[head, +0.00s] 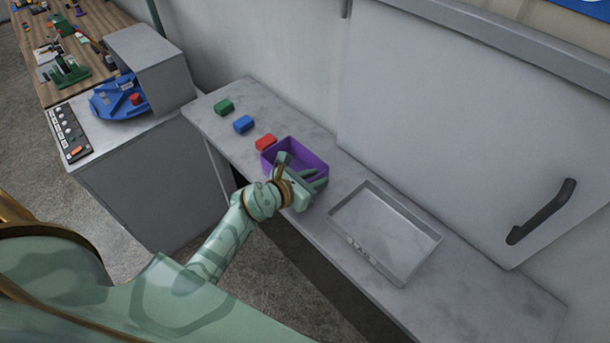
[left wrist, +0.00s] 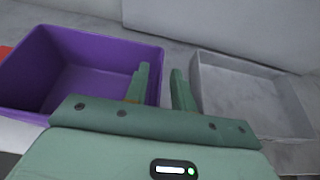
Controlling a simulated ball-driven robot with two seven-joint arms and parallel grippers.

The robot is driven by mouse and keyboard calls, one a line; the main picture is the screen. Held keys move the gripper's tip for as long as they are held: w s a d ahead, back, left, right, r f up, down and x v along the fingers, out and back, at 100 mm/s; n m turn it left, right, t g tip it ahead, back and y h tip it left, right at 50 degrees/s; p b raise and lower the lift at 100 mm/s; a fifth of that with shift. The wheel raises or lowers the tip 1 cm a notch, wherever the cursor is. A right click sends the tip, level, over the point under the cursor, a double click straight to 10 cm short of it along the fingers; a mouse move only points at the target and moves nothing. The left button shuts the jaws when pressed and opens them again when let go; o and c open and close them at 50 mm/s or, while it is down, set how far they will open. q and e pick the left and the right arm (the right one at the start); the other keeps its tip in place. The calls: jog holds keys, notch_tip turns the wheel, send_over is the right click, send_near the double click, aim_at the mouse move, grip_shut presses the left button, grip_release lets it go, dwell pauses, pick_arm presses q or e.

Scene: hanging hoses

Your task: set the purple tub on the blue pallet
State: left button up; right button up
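The purple tub (head: 313,161) is an open, empty-looking box standing upright on the grey shelf. It fills the left of the left wrist view (left wrist: 100,45). My left gripper (head: 303,172) is at the tub's near right side. In the left wrist view its green fingers (left wrist: 160,80) are apart, one on each side of the tub's right wall, with a gap showing between them. I cannot tell whether either finger touches the wall. I see no blue pallet that I can make out. My right gripper is not in view.
A grey tray (head: 385,235) lies right of the tub. Red (head: 266,142), blue (head: 243,124) and green (head: 223,106) blocks lie to its left on the grey shelf (head: 480,295). A wall panel with a dark handle (head: 541,211) rises behind. A cabinet (head: 150,190) holds a blue round fixture.

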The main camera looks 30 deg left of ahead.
pick_arm(q)
jog(key=p+v, duration=0.1)
jog(key=v, duration=1.1)
jog(key=shift+p, duration=0.4)
jog(key=shift+w, duration=0.1)
